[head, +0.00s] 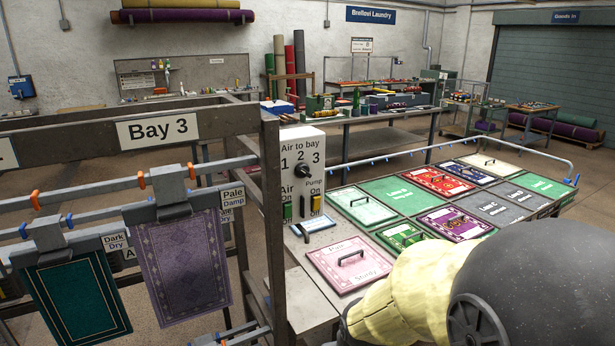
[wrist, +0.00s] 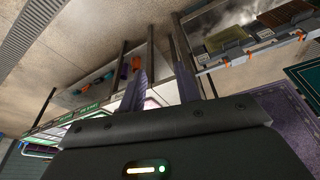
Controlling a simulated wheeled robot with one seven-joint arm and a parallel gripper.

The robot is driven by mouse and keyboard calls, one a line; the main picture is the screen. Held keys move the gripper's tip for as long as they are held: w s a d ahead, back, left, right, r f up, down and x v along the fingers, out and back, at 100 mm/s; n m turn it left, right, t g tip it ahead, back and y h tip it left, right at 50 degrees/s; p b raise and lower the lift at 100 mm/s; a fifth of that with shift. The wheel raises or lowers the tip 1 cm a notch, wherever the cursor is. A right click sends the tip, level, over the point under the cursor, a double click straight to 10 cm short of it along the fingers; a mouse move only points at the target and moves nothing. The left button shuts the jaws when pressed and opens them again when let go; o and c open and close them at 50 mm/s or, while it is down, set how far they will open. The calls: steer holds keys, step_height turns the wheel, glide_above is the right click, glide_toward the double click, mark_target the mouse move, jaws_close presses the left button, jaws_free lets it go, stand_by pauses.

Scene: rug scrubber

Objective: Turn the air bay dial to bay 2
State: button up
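The air bay dial (head: 301,173) is a small black knob on a white control box (head: 303,150) marked "Air to bay" with 1, 2 and 3 above the knob. Its pointer is too small to read surely; it seems to lean right, toward 3. Below it are an Air switch (head: 288,210) and a Pump switch (head: 316,203). In the wrist view my gripper (wrist: 161,90) has its two fingers apart with nothing between them. My arm shows at the lower right of the head view; the gripper is hidden there. I cannot make out the dial in the wrist view.
The Bay 3 rack (head: 130,130) with hanging green (head: 72,300) and purple (head: 187,265) rugs stands left of the box. The post (head: 271,220) stands close beside the box.

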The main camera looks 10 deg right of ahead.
mark_target(307, 174)
steer(key=w+d+r+n+t+p, duration=0.1)
steer(key=w+d+r+n+t, duration=0.1)
steer(key=w+r+t, duration=0.4)
steer(key=w+d+r+n+t+y+p, duration=0.1)
steer(key=w+d+r+n, duration=0.2)
steer(key=w, duration=0.4)
steer(key=w+d+r+n+t+p, duration=0.1)
steer(key=w+d+r+n+t, duration=0.1)
steer(key=w+r+t, duration=0.35)
steer(key=w+r+n+y, duration=0.2)
steer(key=r+n, duration=0.1)
steer(key=r, duration=0.1)
steer(key=w+a+r+n+t+y, duration=0.1)
steer(key=w+r+n+y, duration=0.1)
steer(key=r+n, duration=0.1)
steer(key=shift+a+r+y+p, duration=0.2)
steer(key=shift+r+y+p, duration=0.2)
steer(key=shift+r, duration=0.35)
steer(key=shift+t, duration=0.25)
steer(key=p+x, duration=0.7)
steer(key=x, duration=1)
steer(key=shift+w, duration=0.25)
steer(key=shift+f, duration=0.1)
jaws_close()
